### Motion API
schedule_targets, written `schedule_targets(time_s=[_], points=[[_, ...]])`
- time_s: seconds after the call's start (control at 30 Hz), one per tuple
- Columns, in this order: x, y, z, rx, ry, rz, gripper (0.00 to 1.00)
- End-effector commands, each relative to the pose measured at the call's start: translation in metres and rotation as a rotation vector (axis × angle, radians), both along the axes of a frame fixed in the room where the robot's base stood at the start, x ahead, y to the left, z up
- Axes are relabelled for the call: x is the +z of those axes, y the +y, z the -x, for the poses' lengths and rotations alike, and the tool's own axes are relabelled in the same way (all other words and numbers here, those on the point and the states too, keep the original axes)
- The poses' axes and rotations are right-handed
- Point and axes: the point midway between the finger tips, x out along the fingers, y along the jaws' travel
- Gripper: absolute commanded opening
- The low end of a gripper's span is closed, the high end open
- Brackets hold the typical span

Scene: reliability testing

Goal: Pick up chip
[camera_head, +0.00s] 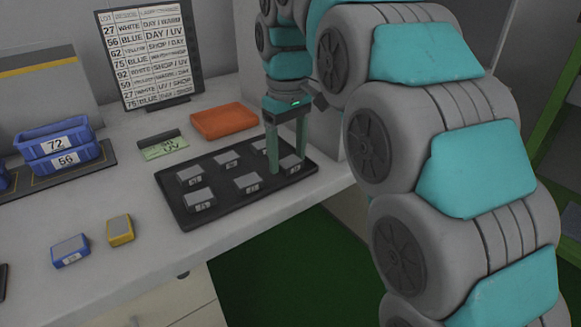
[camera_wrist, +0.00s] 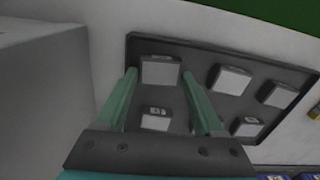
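Several small grey chips with pale tops and white labels sit on a black tray (camera_head: 225,217). My gripper (camera_head: 286,164) points down over the tray's right end, its two teal fingers apart. In the wrist view my gripper (camera_wrist: 159,73) is open, with one grey chip (camera_wrist: 160,72) between the fingertips. That chip is the one at the tray's right end in the head view (camera_head: 292,165). A second chip (camera_wrist: 156,118) shows farther back between the fingers. I cannot tell whether the fingers touch the chip.
A blue chip (camera_head: 70,251) and a yellow chip (camera_head: 120,230) lie on the white table left of the tray.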

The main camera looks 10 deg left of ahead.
Motion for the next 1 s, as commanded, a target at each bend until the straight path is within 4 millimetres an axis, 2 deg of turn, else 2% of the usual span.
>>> schedule_targets(time_s=[0.07,0.5,1.0], points=[[0.0001,-0.0001,-0.0001,0.000,0.000,0.000,0.60],[0.0001,-0.0001,-0.0002,0.000,0.000,0.000,0.10],[0.0068,0.0003,-0.0012,-0.001,-0.003,-0.001,0.09]])
